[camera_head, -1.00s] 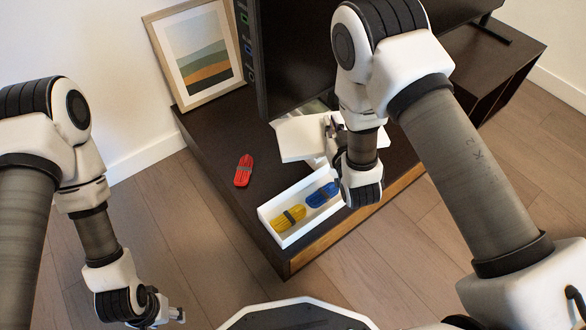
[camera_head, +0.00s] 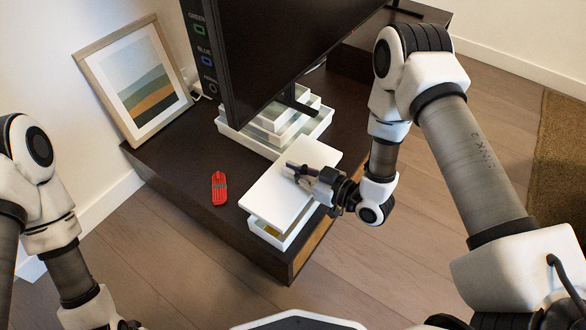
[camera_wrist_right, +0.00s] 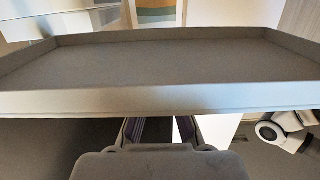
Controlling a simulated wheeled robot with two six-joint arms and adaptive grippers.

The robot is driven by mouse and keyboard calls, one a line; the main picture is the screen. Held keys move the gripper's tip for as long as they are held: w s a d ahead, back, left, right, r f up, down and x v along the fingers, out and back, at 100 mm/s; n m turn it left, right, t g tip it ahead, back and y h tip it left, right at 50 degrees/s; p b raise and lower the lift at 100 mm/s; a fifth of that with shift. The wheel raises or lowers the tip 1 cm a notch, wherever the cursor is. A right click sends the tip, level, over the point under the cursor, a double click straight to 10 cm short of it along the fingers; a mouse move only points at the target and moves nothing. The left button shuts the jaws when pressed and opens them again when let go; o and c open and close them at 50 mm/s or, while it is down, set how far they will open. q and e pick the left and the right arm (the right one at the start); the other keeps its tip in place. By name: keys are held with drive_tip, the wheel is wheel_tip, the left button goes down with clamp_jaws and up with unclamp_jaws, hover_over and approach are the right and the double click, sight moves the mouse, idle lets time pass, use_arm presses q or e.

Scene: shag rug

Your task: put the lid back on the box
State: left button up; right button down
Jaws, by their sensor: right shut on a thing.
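The white lid (camera_head: 303,197) is in my right gripper (camera_head: 298,170), which is shut on its edge. The lid is over the white box (camera_head: 287,240) and hides most of it. The box's near end shows, with a bit of a yellow thing (camera_head: 271,230) inside. I cannot tell whether lid and box touch. In the right wrist view the lid's rimmed underside (camera_wrist_right: 160,70) fills the upper part, above my right gripper (camera_wrist_right: 160,128). My left arm shows at the lower left, its fingers outside the frame.
A red bundle with a grey band (camera_head: 219,188) lies on the dark cabinet (camera_head: 180,165), left of the lid. Stacked white trays (camera_head: 318,128) stand behind, under the dark screen (camera_head: 280,50). A framed picture (camera_head: 135,80) leans on the wall. The cabinet's front edge is near the box.

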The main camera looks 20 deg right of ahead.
sight(294, 184)
wheel_tip(294, 184, down, 6)
drive_tip(key=b, duration=0.3)
drive_tip(key=shift+r+b, duration=0.2)
drive_tip(key=shift+b, duration=0.1)
drive_tip(key=shift+f, duration=0.1)
idle(0.4)
drive_tip(key=shift+p, duration=0.45)
idle(0.6)
drive_tip(key=shift+f+b, duration=0.7)
drive_tip(key=shift+f, duration=0.6)
